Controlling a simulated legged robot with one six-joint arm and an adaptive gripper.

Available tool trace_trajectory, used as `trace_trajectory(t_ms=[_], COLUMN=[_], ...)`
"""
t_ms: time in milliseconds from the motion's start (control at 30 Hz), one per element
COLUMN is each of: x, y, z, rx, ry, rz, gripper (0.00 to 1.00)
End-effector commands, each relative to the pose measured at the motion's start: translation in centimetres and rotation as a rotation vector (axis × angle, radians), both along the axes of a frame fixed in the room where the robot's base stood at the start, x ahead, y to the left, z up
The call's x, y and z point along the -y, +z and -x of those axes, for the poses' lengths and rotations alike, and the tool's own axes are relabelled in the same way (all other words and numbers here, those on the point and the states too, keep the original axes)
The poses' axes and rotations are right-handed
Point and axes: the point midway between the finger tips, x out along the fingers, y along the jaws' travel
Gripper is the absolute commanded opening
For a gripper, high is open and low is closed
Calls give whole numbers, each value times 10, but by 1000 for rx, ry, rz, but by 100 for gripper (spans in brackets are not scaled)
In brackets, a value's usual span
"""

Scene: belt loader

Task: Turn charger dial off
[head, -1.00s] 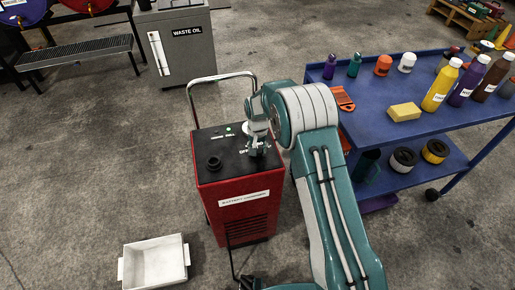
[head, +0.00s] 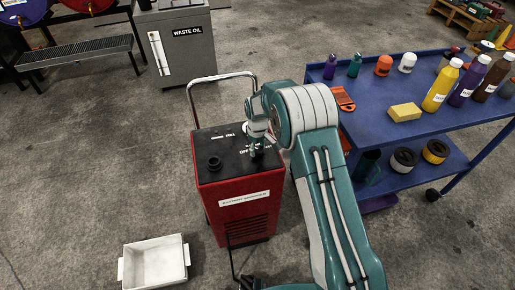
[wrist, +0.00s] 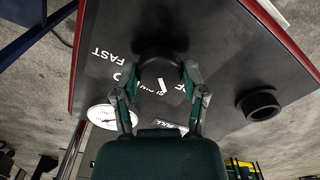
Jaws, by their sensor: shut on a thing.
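The red battery charger (head: 238,200) stands on the floor with a black top panel, seen from above in the wrist view (wrist: 225,60). Its black dial (wrist: 160,78) carries a white pointer line and sits between my fingers. My gripper (wrist: 160,92) is shut on the dial, one finger on each side. In the head view my gripper (head: 257,150) reaches down onto the panel's right part and mostly hides the dial. FAST, SLOW and part of OFF are printed around the dial, partly covered. No green light shows on the panel.
A black round fitting (head: 214,163) rises from the panel, and a white gauge (wrist: 107,117) lies beside the dial. A chrome handle (head: 222,80) arches behind. A blue cart (head: 440,125) with bottles stands right, a white bin (head: 155,263) front left.

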Motion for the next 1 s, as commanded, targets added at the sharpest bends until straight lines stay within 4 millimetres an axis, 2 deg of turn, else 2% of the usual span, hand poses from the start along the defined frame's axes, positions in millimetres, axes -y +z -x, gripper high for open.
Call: trace_trajectory(t_ms=[400,967,1000], x=[0,1,1], y=[-1,-1,-1], z=[0,0,0], rx=[1,1,1], ry=[199,229,229], rz=[1,1,1], gripper=[8,8,64])
